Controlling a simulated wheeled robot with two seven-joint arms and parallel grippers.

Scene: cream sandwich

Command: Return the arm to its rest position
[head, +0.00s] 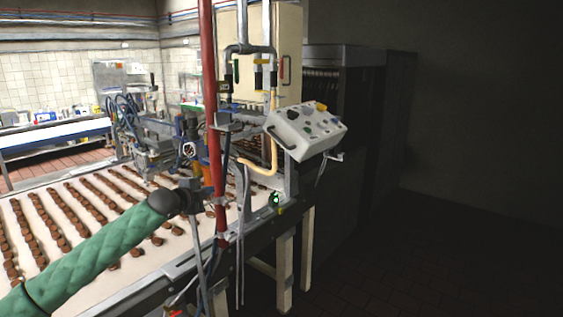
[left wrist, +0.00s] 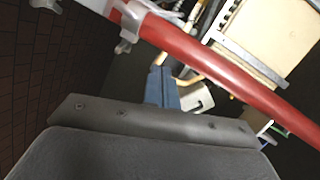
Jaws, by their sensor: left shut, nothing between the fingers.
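My left arm (head: 95,255), in a green quilted sleeve, comes in from the lower left of the head view and reaches out over the front edge of the conveyor. Its dark wrist ends close to an upright red pipe. In the left wrist view my left gripper (left wrist: 161,72) shows as two blue fingers shut together with nothing between them. The red pipe (left wrist: 220,68) crosses that view just beyond the fingertips; I cannot tell whether they touch it. My right arm and gripper are not in view.
The red pipe (head: 207,80) stands by the conveyor (head: 150,272), which carries rows of brown pieces. A tilted grey control box (head: 305,135) with buttons is right of the pipe. A dark cabinet (head: 345,100) stands behind. The dark floor (head: 460,250) at right looks clear.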

